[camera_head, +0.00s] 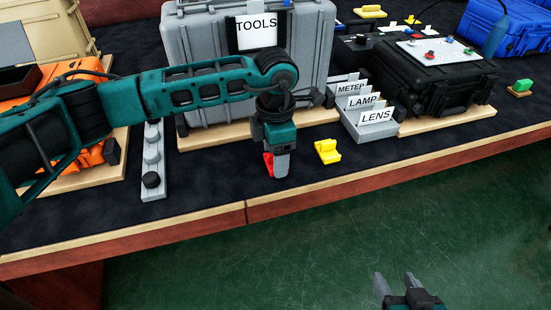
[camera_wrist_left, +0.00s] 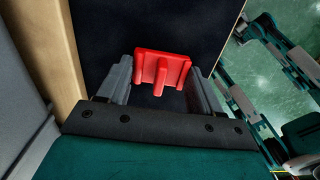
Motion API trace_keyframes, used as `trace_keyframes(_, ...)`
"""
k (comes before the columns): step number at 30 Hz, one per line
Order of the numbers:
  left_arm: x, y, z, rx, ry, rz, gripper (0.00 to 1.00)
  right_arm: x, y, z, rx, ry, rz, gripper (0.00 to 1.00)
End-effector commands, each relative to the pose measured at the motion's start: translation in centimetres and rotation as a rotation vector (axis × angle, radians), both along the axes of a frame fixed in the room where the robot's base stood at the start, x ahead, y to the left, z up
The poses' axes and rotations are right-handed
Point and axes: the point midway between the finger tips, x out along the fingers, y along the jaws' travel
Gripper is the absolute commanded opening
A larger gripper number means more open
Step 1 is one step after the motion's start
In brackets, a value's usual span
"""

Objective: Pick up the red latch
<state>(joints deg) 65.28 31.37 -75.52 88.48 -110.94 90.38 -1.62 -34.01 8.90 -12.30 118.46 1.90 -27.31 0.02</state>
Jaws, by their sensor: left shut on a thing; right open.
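The red latch (camera_wrist_left: 161,70) shows in the left wrist view between the two grey fingers of my left gripper (camera_wrist_left: 160,84). In the head view my left gripper (camera_head: 277,165) points down close to the dark conveyor surface in front of the grey TOOLS case. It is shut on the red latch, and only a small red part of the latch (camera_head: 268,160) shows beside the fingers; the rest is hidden. My right gripper (camera_head: 403,290) is open and empty over the green floor at the bottom of the head view.
A yellow latch-like piece (camera_head: 327,151) lies just right of my left gripper. Behind stand the grey TOOLS case (camera_head: 195,75), the METER, LAMP and LENS card holder (camera_head: 375,128) and a black case (camera_head: 430,88). A grey strip with knobs (camera_head: 152,160) lies left. The wooden edge (camera_head: 200,232) runs in front.

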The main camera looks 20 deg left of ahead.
Motion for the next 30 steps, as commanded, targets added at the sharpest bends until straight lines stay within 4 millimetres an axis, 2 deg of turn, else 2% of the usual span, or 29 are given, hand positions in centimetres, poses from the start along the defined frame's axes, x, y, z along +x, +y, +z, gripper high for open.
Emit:
trace_keyframes(5,0.0,0.0,0.3,0.000,-0.001,0.000,0.35,0.0,0.0,0.1,0.000,0.000,0.000,0.55)
trace_keyframes(11,0.1,0.0,2.4,-0.001,-0.004,-0.001,0.35,0.0,0.0,0.5,0.000,0.000,0.000,0.55)
trace_keyframes(14,0.1,0.0,4.5,-0.002,-0.005,0.000,0.35,0.0,0.0,0.8,0.000,-0.001,0.000,0.55)
trace_keyframes(24,0.1,0.0,14.2,-0.002,-0.006,-0.001,0.35,0.0,0.1,2.2,0.005,-0.001,-0.003,0.55)
trace_keyframes(30,0.0,0.0,18.2,-0.001,-0.003,0.000,0.35,0.1,0.2,2.6,0.006,-0.001,-0.004,0.55)
